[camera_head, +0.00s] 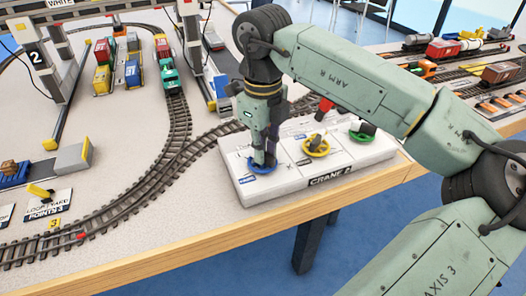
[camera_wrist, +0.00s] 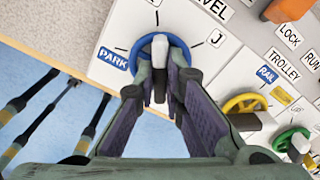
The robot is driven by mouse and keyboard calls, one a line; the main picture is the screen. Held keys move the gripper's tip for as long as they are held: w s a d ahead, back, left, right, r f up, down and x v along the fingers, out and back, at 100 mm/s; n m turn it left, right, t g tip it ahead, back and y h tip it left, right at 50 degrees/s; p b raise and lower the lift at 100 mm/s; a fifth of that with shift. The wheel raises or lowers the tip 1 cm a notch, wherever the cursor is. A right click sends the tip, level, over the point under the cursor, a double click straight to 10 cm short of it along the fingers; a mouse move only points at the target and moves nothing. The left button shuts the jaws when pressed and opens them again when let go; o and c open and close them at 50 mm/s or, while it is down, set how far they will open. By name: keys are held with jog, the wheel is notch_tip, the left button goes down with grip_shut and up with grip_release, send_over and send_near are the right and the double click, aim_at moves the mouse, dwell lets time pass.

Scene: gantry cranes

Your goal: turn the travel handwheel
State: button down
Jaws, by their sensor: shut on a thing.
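The travel handwheel is a blue ring (camera_head: 254,170) at the left end of the white CRANE 2 control box (camera_head: 245,193). The blue ring also shows in the wrist view (camera_wrist: 136,48), beside a PARK label and a partly cut-off label ending in "VEL". My gripper (camera_head: 264,160) reaches down onto this wheel from above. In the wrist view its two fingers are closed around the pale upright grip (camera_wrist: 159,68) of the wheel. The fingers hide the near part of the ring.
A yellow handwheel (camera_head: 325,151) and a green handwheel (camera_head: 368,136) stand to the right on the same box. The box sits near the wooden table edge (camera_head: 240,228). Model track (camera_head: 140,188) curves past on the left. Toy wagons (camera_head: 103,80) stand behind.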

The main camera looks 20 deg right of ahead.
jog(key=shift+n, duration=0.4)
jog(key=c, duration=1.7)
grip_release()
notch_tip(320, 180, up, 12)
jog(key=shift+r, duration=0.1)
